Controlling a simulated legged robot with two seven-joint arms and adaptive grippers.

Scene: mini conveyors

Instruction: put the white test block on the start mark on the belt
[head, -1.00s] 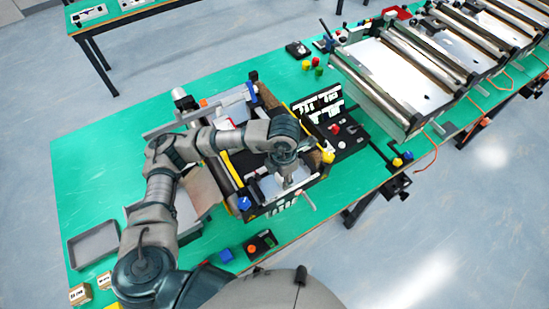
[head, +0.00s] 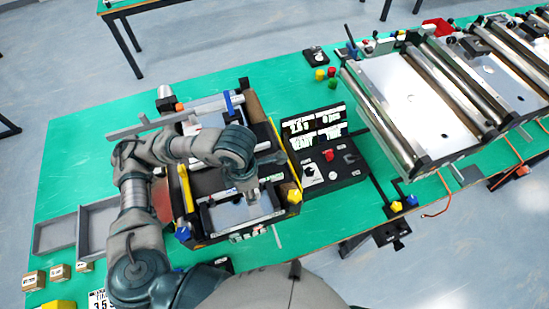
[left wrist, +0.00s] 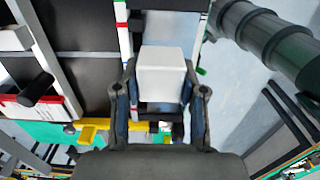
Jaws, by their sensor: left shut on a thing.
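The white test block (left wrist: 162,75) is between the fingers of my left gripper (left wrist: 161,95) in the left wrist view. The gripper is shut on it, with a finger on each side. In the head view my left gripper (head: 252,196) points down over the near end of the mini conveyor, above a grey metal plate (head: 225,216). The block is too small or hidden to make out there. The conveyor's dark belt (left wrist: 75,75) shows at the left of the left wrist view. I cannot make out the start mark. My right gripper is not in view.
A black control panel (head: 325,150) with lit displays stands right of the conveyor. A yellow knob (head: 294,196) and a blue knob (head: 183,234) flank its near end. Grey trays (head: 55,236) and small boxes (head: 34,280) lie left. Larger roller conveyors (head: 425,100) stand at the right.

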